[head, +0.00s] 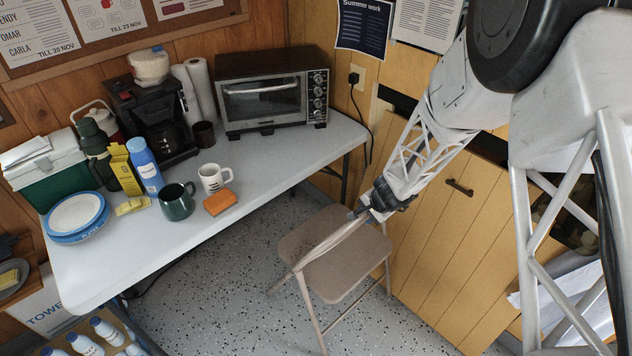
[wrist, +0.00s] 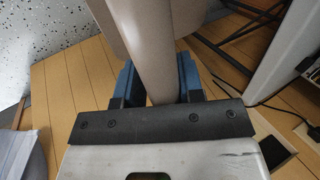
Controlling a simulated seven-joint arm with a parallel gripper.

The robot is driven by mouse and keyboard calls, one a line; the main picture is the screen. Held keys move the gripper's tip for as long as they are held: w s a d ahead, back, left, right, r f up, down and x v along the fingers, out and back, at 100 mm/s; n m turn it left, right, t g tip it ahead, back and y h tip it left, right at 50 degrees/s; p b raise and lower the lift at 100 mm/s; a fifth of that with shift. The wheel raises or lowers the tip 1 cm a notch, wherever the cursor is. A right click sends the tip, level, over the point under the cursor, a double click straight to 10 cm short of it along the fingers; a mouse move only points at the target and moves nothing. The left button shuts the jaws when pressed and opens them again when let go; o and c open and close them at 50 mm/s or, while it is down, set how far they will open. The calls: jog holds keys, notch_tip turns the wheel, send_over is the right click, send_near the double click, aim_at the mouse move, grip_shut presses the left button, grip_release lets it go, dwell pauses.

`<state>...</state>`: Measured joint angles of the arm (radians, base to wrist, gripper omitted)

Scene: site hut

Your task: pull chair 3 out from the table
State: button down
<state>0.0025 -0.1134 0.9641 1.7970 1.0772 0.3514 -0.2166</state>
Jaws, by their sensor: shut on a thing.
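A beige folding chair (head: 343,272) stands on the speckled floor in front of the table's right part in the head view. No number on it can be read. My gripper (head: 368,208) is at the upper right end of the chair's back. In the wrist view, the blue-padded fingers of my gripper (wrist: 156,84) sit on both sides of a beige tube of the chair (wrist: 152,55), shut on it. The white table (head: 255,187) is to the left and behind. The far chair legs are partly hidden by the seat.
A toaster oven (head: 272,95), mugs and several other items stand on the table. A yellow wooden wall (head: 440,240) with a handle is close on the right. Bottles (head: 105,330) stand at the lower left. Floor (head: 230,310) in front of the chair is clear.

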jog(key=shift+s+d+r, duration=0.2)
jog(key=shift+s+d, duration=1.05)
jog(key=shift+d, duration=0.15)
jog(key=shift+s+d, duration=0.1)
jog(key=shift+f, duration=1.2)
dwell(0.6)
jog(key=c, duration=0.7)
grip_release()
jog(key=shift+s, duration=0.1)
jog(key=shift+o, duration=0.2)
jog(key=v, duration=0.7)
jog(key=shift+s+r, duration=0.2)
jog(key=shift+r, duration=0.1)
jog(key=shift+d, duration=0.1)
